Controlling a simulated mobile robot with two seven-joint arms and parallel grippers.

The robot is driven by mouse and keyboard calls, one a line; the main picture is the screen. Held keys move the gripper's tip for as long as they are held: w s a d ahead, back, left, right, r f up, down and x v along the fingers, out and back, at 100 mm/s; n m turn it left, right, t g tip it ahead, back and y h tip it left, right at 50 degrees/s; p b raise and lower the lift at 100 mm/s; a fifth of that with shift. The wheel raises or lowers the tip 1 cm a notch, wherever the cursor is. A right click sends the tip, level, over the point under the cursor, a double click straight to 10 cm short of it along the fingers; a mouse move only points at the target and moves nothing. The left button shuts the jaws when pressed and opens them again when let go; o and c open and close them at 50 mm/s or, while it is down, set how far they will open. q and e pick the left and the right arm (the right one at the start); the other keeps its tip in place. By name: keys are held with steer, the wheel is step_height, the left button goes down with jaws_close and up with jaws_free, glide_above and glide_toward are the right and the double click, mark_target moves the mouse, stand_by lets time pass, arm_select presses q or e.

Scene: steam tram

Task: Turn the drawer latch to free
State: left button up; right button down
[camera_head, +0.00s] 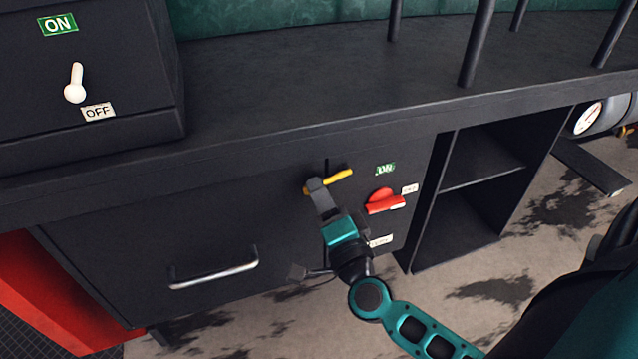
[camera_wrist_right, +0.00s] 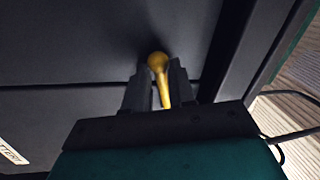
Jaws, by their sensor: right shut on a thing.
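The yellow drawer latch (camera_head: 341,175) is on the dark cabinet front, at the upper right of the drawer (camera_head: 120,240). Its bar slants up to the right in the head view. My right gripper (camera_head: 313,184) is at the latch's left end and partly hides it. In the right wrist view the latch (camera_wrist_right: 160,80) stands between the two fingers of the right gripper (camera_wrist_right: 160,88), which is shut on it. The drawer's silver handle (camera_head: 214,270) is lower left of the latch. The drawer front looks flush with the cabinet. My left gripper is not in view.
A red rotary switch (camera_head: 385,201) with ON and OFF labels is close to the right of the gripper. A box with a white toggle switch (camera_head: 75,84) is on the counter at the left. Open shelves (camera_head: 482,185) are at the right. Black posts (camera_head: 477,45) rise from the counter.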

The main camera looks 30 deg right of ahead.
mark_target(341, 191)
steer(key=d+f+n+y+p, duration=0.1)
steer(key=n+p, duration=0.2)
steer(key=n, duration=0.1)
steer(key=d+f+n+p, duration=0.1)
steer(key=n+p, duration=0.2)
steer(key=n, duration=0.1)
steer(key=s+d+f+n+g+y+p, duration=0.1)
steer(key=d+n+p, duration=0.1)
steer(key=n+p, duration=0.1)
steer(key=shift+d+f+n+y, duration=0.15)
steer(key=shift+n+y, duration=0.15)
steer(key=shift+n, duration=0.5)
steer(key=shift+d+f+n+p, duration=0.1)
steer(key=shift+d+n+p, duration=0.25)
steer(key=shift+n+p, duration=0.45)
steer(key=shift+s+d+f+n+g+p, duration=0.15)
steer(key=shift+d+n+g+p, duration=0.2)
steer(key=shift+n+p, duration=0.35)
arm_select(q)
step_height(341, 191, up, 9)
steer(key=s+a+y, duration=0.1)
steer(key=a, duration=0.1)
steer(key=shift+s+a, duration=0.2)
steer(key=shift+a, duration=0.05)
arm_select(e)
steer(key=shift+d+n, duration=0.25)
steer(key=shift+n, duration=0.15)
steer(key=c, duration=1.1)
jaws_free()
steer(key=shift+f, duration=0.1)
